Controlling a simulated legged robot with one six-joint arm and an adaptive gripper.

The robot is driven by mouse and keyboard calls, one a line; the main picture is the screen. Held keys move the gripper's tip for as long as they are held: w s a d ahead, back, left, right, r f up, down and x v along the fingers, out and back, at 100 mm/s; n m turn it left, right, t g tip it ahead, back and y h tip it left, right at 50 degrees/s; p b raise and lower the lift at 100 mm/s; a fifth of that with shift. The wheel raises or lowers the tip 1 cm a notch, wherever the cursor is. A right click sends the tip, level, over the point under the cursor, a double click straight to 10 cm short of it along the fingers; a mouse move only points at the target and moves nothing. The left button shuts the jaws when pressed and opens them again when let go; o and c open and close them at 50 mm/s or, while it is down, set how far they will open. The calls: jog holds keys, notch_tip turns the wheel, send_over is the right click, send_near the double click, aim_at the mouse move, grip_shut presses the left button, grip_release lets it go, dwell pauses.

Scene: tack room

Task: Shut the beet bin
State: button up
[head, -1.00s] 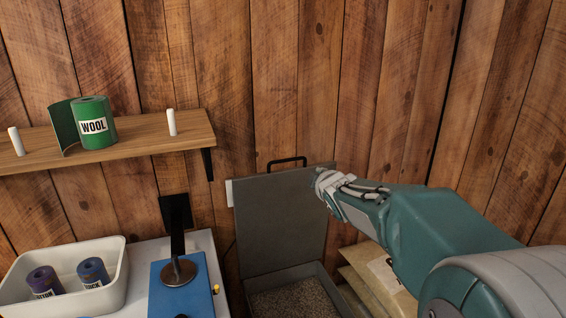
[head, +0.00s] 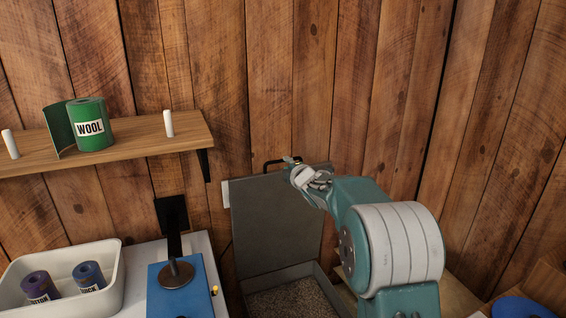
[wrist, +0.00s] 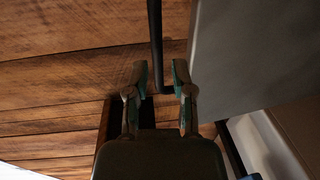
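The beet bin (head: 322,284) stands on the floor by the plank wall, with brown granular contents showing inside. Its grey lid (head: 270,225) stands open, upright against the wall; it also shows at the right in the wrist view (wrist: 250,60). A black bar handle (head: 267,166) is on the lid's top edge, partly hidden by my gripper (head: 292,162) in the head view. In the wrist view, the fingers of my gripper (wrist: 161,75) are apart, with the dark handle (wrist: 155,40) running into the gap between them. I cannot tell whether they touch it.
Left of the bin is a table with a blue-based stand (head: 180,290) and a white tray (head: 112,290) holding two rolls. Above is a wooden shelf (head: 130,143) with a green WOOL roll (head: 92,125). A blue round thing (head: 520,308) is at lower right.

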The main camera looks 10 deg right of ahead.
jog(key=shift+x, duration=2.05)
grip_shut()
